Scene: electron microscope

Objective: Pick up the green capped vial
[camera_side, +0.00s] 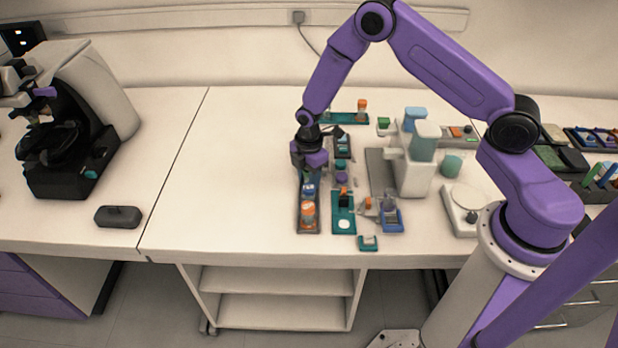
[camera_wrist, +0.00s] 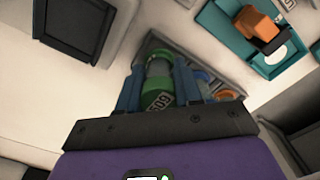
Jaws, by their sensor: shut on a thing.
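The green capped vial (camera_wrist: 158,68) shows in the wrist view between the two blue fingers of my gripper (camera_wrist: 159,88). The gripper is shut on it, with one finger on each side. The vial has a pale label with dark characters and sits over one end of a grey rack (camera_wrist: 208,73). I cannot tell whether it still touches the rack. In the side view my gripper (camera_side: 310,168) points down at the far end of the rack (camera_side: 308,231), and the vial is hard to make out there.
Orange and blue items stand in the same rack, close beside the gripper. A teal tray (camera_side: 343,212) is just to its right, with a white and grey device (camera_side: 412,172) beyond. The bench left of the rack is clear up to a black box (camera_side: 118,216).

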